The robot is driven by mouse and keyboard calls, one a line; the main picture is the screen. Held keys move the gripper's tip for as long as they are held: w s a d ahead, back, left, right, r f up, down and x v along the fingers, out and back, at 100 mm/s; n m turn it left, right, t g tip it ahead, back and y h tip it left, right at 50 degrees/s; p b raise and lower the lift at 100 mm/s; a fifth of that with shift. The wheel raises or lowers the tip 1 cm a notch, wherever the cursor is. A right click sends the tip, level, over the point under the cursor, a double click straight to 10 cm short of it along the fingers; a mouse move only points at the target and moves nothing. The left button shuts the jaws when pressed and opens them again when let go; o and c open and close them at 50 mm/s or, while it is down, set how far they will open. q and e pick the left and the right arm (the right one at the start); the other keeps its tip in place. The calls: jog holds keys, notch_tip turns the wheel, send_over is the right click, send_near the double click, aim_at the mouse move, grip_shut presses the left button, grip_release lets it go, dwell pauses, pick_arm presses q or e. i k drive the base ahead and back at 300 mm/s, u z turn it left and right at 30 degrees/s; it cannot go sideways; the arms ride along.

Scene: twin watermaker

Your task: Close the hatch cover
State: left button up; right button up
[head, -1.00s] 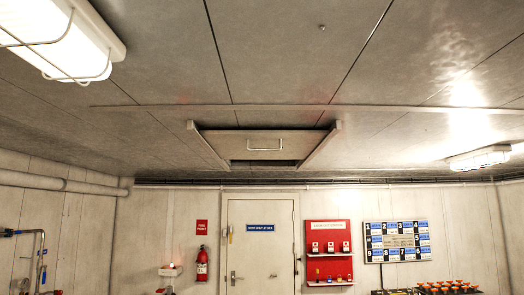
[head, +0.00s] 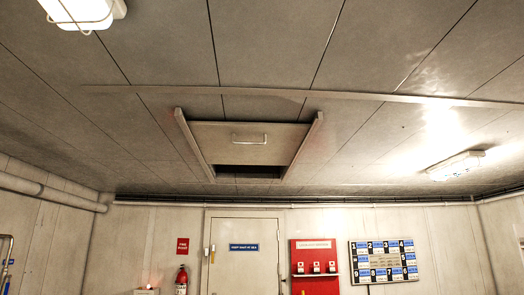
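The hatch cover (head: 246,148) is a flat grey panel in the ceiling with a pale bar handle (head: 250,139) on it. It sits between two side rails, the left one (head: 192,138) and the right one (head: 304,142). At the cover's lower edge in the picture a dark strip of the hatch opening (head: 246,171) shows uncovered. Neither of my grippers is in the head view.
Below the hatch is a closed white door (head: 243,262) with a blue sign. A fire extinguisher (head: 182,281), a red board (head: 316,262) and a numbered panel (head: 384,262) hang on the wall. Ceiling lamps (head: 456,165) hang right and upper left.

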aim_at(230, 143)
jog(key=z, duration=0.2)
jog(key=i, duration=1.25)
jog(key=u, duration=0.35)
